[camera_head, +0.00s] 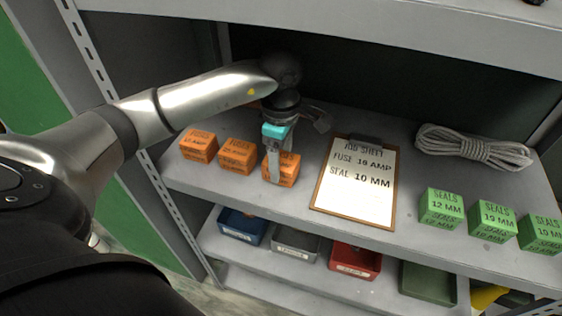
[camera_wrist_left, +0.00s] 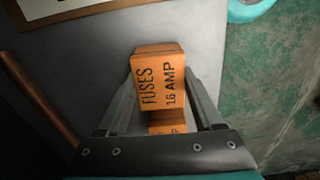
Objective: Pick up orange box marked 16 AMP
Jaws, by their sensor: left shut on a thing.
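The orange box marked FUSES 16 AMP (camera_wrist_left: 160,82) shows between the fingers of my left gripper (camera_wrist_left: 162,95) in the left wrist view. In the head view the same box (camera_head: 289,170) is the rightmost of three orange boxes, and my left gripper (camera_head: 274,170) comes down over it, shut on it. The fingers hide part of the box. I cannot tell whether it touches the shelf. My right gripper is not in view.
Two other orange fuse boxes stand left of it, a near one (camera_head: 238,155) and a far-left one (camera_head: 199,146). A clipboard with a job sheet (camera_head: 355,182) lies to the right. Green seal boxes (camera_head: 441,208) and coiled rope (camera_head: 472,147) are further right. Coloured bins (camera_head: 355,260) sit below.

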